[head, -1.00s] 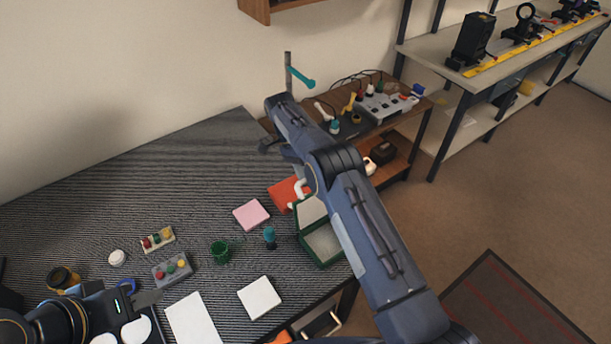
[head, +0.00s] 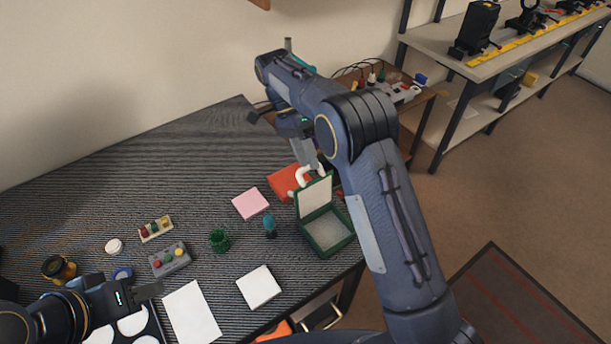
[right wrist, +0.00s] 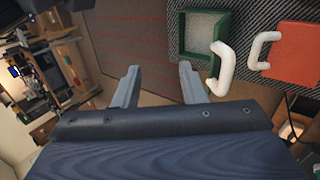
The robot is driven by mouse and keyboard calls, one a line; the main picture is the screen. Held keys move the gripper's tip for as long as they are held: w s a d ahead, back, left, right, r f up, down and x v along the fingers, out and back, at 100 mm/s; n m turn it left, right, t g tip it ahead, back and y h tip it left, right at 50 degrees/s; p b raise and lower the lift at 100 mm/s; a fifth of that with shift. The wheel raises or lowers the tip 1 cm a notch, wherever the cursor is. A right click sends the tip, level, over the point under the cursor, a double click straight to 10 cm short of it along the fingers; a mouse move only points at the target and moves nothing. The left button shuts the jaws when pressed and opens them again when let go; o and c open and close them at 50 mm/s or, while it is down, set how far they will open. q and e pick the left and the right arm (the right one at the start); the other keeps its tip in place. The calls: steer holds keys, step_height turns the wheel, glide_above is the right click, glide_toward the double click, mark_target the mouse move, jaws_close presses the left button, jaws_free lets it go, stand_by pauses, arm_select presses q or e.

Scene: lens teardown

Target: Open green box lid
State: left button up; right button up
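The green box (head: 325,250) stands on the dark striped table near its right edge. Its lid (head: 315,196) is raised, tilted up at the back, and the pale interior shows. In the right wrist view the green box (right wrist: 183,48) is at the upper right, with a white handle (right wrist: 222,70) at the raised lid. My right gripper (head: 313,163) hangs behind the lid in the head view. In the right wrist view its fingers (right wrist: 160,76) are apart with nothing between them. My left gripper (head: 148,291) is at the lower left, away from the box; its finger gap is unclear.
A red box (head: 287,184) with a white handle is just behind the green box. A teal-topped item (head: 270,224), a green cup (head: 219,240), a pink pad (head: 250,203) and a white pad (head: 259,287) lie left of it. The back left of the table is clear.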

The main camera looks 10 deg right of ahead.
steer(key=s+a+r+b, duration=0.1)
steer(key=s+r+b, duration=0.1)
steer(key=s, duration=0.5)
steer(key=shift+s+a+r, duration=0.25)
steer(key=shift+a+r, duration=0.1)
steer(key=shift+r, duration=0.3)
steer(key=shift+d, duration=0.1)
steer(key=s+d+r+n+t+y, duration=0.35)
steer(key=s+d+n+y, duration=0.25)
steer(key=s+d, duration=0.35)
steer(key=s+f+n+t, duration=0.4)
steer(key=s+t, duration=0.4)
steer(key=s, duration=0.3)
steer(key=shift+d+f+n+t, duration=0.15)
steer(key=shift+d+n+t, duration=0.25)
steer(key=shift+n, duration=0.5)
